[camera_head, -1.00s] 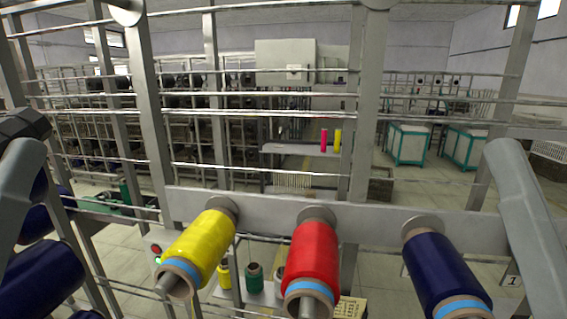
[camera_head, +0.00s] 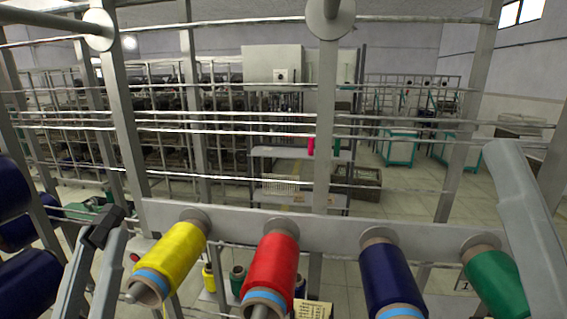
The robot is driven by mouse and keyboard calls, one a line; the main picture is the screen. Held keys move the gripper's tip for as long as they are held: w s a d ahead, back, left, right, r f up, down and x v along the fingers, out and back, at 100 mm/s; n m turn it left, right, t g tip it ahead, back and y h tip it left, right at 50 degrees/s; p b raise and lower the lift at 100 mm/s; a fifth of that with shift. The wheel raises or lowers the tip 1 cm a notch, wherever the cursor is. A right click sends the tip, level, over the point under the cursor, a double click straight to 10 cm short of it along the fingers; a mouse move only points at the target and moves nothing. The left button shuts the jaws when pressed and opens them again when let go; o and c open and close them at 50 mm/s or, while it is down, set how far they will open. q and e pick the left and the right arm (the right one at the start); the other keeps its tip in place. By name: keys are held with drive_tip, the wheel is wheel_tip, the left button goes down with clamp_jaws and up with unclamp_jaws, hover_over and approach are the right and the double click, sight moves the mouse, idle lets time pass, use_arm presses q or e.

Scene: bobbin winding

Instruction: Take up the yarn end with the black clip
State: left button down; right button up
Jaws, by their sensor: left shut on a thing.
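My left gripper (camera_head: 102,226) is at the left, at the tip of my grey arm. It is shut on a small dark thing that looks like the black clip; jaws and clip are hard to tell apart. The yellow bobbin (camera_head: 172,258) is to its right on a peg of the grey rail. Beyond it are the red bobbin (camera_head: 271,267), the dark blue bobbin (camera_head: 388,275) and the green bobbin (camera_head: 494,278). No yarn end can be made out. Only a grey link of my right arm shows at the right edge; its gripper is out of view.
The grey rail (camera_head: 330,232) crosses the view behind the bobbins, with upright posts and thin bars of the rack. More dark blue bobbins (camera_head: 28,285) are at the far left. A shelf (camera_head: 268,152) with a pink bobbin (camera_head: 311,145) stands farther back.

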use_arm(q)
wheel_tip(320, 180, down, 13)
drive_tip(key=s+a+f+y, duration=0.1)
drive_tip(key=s+f, duration=0.4)
drive_tip(key=f, duration=0.4)
drive_tip(key=s+f, duration=0.6)
drive_tip(key=f, duration=0.3)
wheel_tip(320, 180, up, 12)
drive_tip(key=w+p, duration=0.2)
drive_tip(key=p, duration=2.2)
drive_tip(key=shift+w+a+p, duration=0.15)
drive_tip(key=shift+w+p, duration=0.1)
drive_tip(key=shift+p, duration=0.1)
drive_tip(key=shift+f, duration=0.1)
drive_tip(key=shift+n, duration=0.3)
